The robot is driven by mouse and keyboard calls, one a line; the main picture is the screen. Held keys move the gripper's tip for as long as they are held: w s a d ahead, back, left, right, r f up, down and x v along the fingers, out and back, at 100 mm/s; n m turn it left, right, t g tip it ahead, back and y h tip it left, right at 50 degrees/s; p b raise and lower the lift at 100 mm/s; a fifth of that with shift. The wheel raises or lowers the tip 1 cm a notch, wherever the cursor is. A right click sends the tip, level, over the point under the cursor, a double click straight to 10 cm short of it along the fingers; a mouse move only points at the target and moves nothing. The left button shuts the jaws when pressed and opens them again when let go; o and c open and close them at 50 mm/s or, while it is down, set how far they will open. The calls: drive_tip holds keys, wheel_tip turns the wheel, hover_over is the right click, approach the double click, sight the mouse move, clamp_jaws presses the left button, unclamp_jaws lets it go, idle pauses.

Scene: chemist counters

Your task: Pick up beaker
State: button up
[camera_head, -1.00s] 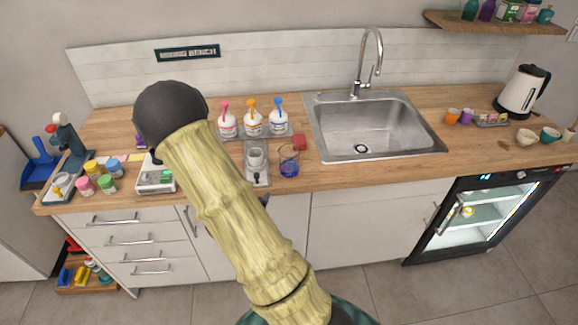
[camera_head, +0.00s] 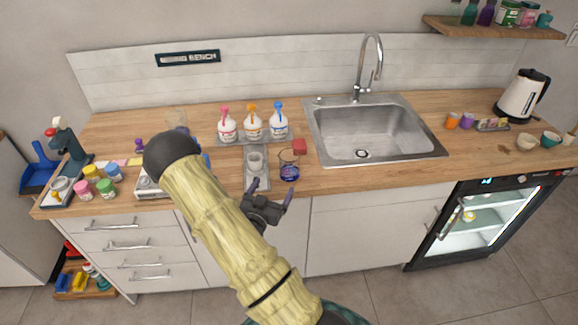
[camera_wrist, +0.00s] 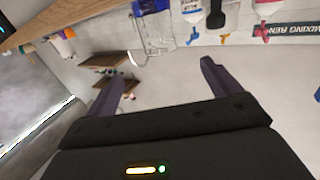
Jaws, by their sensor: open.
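The beaker (camera_head: 289,171) is clear glass with blue-purple liquid in its lower part. It stands upright on the wooden counter near the front edge, left of the sink. In the wrist view the beaker (camera_wrist: 155,32) appears upside down at the top, beyond the fingers, its blue part cut by the frame edge. My gripper (camera_head: 268,194) is in front of the counter edge, just front-left of the beaker and below it in the picture. In the wrist view my gripper (camera_wrist: 168,74) has its two dark purple fingers spread, with nothing between them.
Three pump bottles (camera_head: 252,125) stand on a tray behind.

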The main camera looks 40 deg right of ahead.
sight(286, 164)
drive_tip(key=p+x, duration=0.3)
drive_tip(key=x, duration=0.6)
drive_tip(key=shift+r, duration=0.1)
drive_tip(key=shift+w+d, duration=0.2)
drive_tip(key=shift+d, duration=0.2)
drive_tip(key=shift+w+d+r+p, duration=0.15)
drive_tip(key=shift+w+d+p, duration=0.05)
drive_tip(key=shift+d+p, duration=0.3)
drive_tip(key=p+x, duration=0.1)
drive_tip(key=x, duration=0.2)
drive_tip(key=shift+d+p, duration=0.2)
drive_tip(key=shift+p, duration=0.2)
drive_tip(key=shift+w+d, duration=0.3)
drive_tip(key=c, duration=1.1)
